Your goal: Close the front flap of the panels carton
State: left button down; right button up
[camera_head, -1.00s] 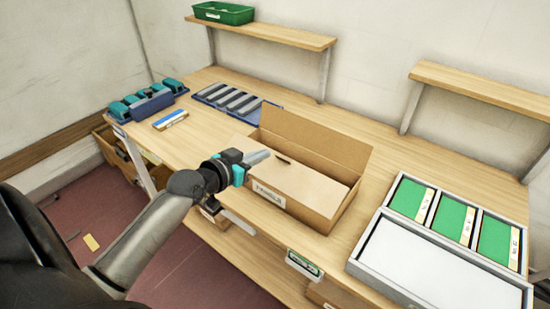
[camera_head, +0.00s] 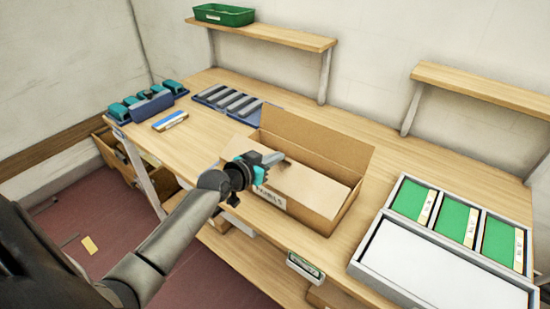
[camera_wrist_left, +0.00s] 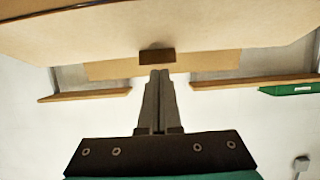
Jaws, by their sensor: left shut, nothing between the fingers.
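The panels carton (camera_head: 326,223) is a brown cardboard box on the workbench, with a label (camera_head: 270,197) on its front wall. Its front flap (camera_head: 305,188) leans inward over the opening, with part of the interior showing at the right. The back flap (camera_head: 318,140) stands up. My left gripper (camera_head: 275,158) is shut and empty, its fingertips over the flap near its far edge; touching or apart, I cannot tell. In the left wrist view the closed fingers (camera_wrist_left: 158,75) point at brown cardboard with a dark notch (camera_wrist_left: 157,56). My right gripper is not in view.
A grey tray with green panels (camera_head: 456,220) stands right of the carton. A blue rack (camera_head: 238,101) lies behind left, with teal parts (camera_head: 150,100) farther left. Two wall shelves hang behind, one with a green bin (camera_head: 224,13). Bench surface is clear between carton and tray.

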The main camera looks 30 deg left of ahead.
aim_at(281, 165)
pick_arm(q)
jog(key=shift+w+r+g+p, duration=0.1)
jog(key=shift+w+g+p, duration=0.25)
jog(key=shift+p, duration=0.7)
jog(key=shift+f+g, duration=0.2)
jog(key=shift+g, duration=0.05)
jog(key=w+g+p, duration=0.1)
jog(key=p, duration=0.2)
jog(key=shift+w+f+g+p, duration=0.1)
jog(key=shift+f+g+p, duration=0.05)
jog(key=shift+g+p, duration=0.2)
jog(key=shift+w+f+g+p, duration=0.15)
jog(key=shift+g+p, duration=0.1)
jog(key=shift+p, duration=0.1)
jog(key=shift+w+d+f+g, duration=0.1)
jog(key=shift+w+f+g, duration=0.25)
jog(key=shift+g, duration=0.15)
jog(key=shift+w+f, duration=0.15)
jog(key=shift+f, duration=0.35)
